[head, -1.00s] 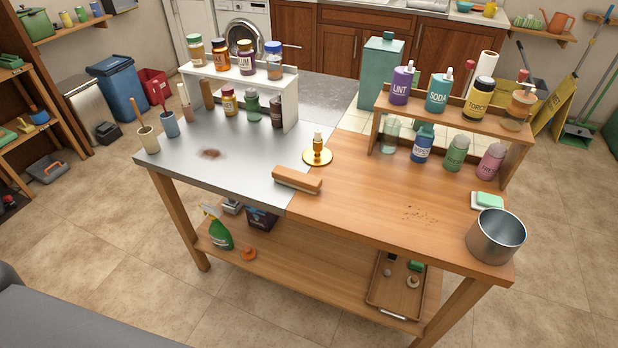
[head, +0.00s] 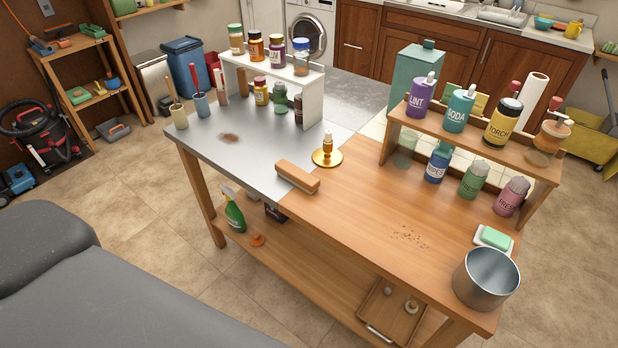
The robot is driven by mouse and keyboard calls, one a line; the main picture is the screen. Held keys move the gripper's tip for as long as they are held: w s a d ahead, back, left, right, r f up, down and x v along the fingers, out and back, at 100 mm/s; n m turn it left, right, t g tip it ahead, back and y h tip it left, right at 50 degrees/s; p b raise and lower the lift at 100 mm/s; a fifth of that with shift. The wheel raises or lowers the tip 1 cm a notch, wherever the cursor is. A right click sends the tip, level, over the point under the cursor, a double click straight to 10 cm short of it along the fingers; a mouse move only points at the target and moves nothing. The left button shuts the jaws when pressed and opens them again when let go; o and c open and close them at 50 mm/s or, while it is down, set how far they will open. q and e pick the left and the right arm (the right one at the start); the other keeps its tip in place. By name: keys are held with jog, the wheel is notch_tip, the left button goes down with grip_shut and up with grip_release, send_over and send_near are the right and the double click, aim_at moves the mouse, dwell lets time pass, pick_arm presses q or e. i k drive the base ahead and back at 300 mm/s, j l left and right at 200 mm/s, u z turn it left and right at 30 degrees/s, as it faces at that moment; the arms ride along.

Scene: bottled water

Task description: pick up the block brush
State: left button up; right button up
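Neither of my grippers shows in the head view.
A white shelf (head: 311,95) with jars stands at the back left of the bench, a wooden shelf (head: 478,143) with bottles at the back right. A metal pot (head: 486,279) and a green sponge (head: 495,238) sit at the right end. A grey surface (head: 130,290) fills the lower left.

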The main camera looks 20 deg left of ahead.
aim_at(300, 178)
jog(key=i+l+u, duration=0.15)
jog(key=l, duration=0.65)
jog(key=l+u, duration=0.15)
jog(key=l, duration=0.65)
